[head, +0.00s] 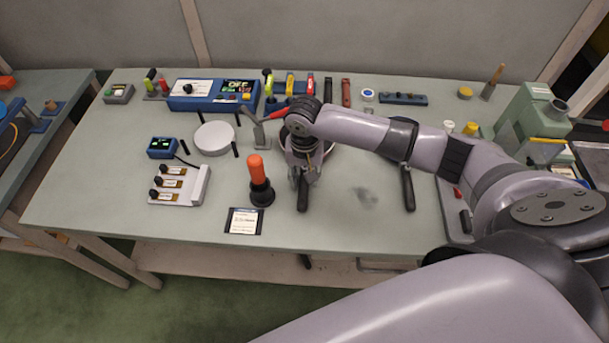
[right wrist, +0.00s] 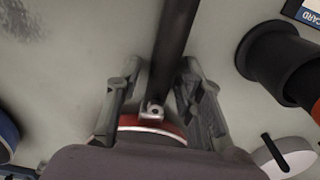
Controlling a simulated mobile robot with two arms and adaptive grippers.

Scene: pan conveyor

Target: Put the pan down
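A pan with a black handle (head: 303,196) is on the table's middle, its handle pointing toward the front edge. Its body is mostly hidden under my right wrist; a bit of its red side (right wrist: 150,124) shows in the right wrist view. My right gripper (head: 304,180) is over the handle. In the right wrist view its two fingers (right wrist: 162,72) stand either side of the handle (right wrist: 172,45), with a visible gap at the left finger, so it looks open. The pan appears to rest on the table, though its underside is hidden. My left gripper is not in view.
A second dark pan (head: 408,188) lies to the right, partly behind my arm. An orange-handled tool in a black base (head: 259,180) stands close left of the gripper. A white disc (head: 214,138) and blue control box (head: 213,95) are further left. The front right tabletop is mostly clear.

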